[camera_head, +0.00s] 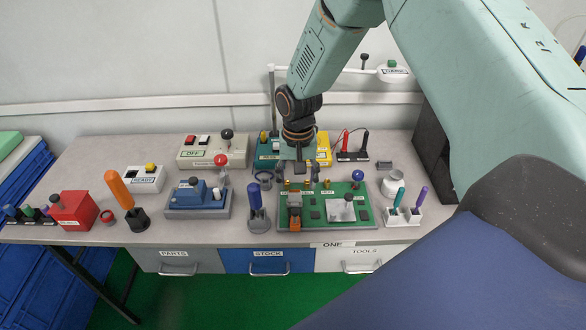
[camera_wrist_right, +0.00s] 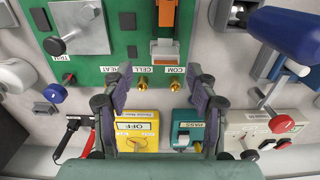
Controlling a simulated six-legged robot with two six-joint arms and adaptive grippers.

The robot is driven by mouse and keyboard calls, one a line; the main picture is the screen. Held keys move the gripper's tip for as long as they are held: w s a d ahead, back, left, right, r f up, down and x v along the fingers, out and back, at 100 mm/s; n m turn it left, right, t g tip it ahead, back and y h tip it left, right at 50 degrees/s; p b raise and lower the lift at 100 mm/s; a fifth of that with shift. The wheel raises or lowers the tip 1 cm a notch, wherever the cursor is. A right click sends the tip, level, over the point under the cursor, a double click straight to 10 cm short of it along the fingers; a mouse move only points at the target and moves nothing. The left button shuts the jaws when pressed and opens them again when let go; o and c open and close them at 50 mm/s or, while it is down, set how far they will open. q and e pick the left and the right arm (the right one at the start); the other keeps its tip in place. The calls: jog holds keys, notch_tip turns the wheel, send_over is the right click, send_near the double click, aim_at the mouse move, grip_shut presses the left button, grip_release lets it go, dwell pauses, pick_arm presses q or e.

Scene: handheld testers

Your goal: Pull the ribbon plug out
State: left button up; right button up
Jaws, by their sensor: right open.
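The orange ribbon plug (camera_head: 294,203) stands on the green circuit board (camera_head: 325,222), near its left side. In the right wrist view the plug (camera_wrist_right: 166,16) is at the top middle, with a pale grey and orange connector part (camera_wrist_right: 165,50) below it by the COM label. My right gripper (camera_wrist_right: 160,84) is open and empty, its two dark fingers apart. In the head view the right gripper (camera_head: 290,180) hangs just behind the board's far edge, apart from the plug. My left gripper is not in view.
Behind the board are a yellow box (camera_wrist_right: 136,130) and a teal box (camera_wrist_right: 190,128). A white holder with pens (camera_head: 403,216) stands right. Brass posts line the board's far edge.

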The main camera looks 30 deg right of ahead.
aim_at(294, 191)
jog(key=f, duration=0.3)
jog(key=shift+w+a+f, duration=0.25)
jog(key=shift+a+f, duration=0.3)
jog(key=shift+s+d+f, duration=0.15)
jog(key=shift+d+f, duration=0.05)
jog(key=shift+d, duration=0.3)
jog(key=shift+a, duration=0.4)
jog(key=c, duration=0.4)
jog(key=shift+d, duration=0.25)
jog(key=c, duration=0.4)
jog(key=shift+a, duration=0.1)
jog(key=c, duration=0.4)
jog(key=o, duration=0.5)
grip_shut()
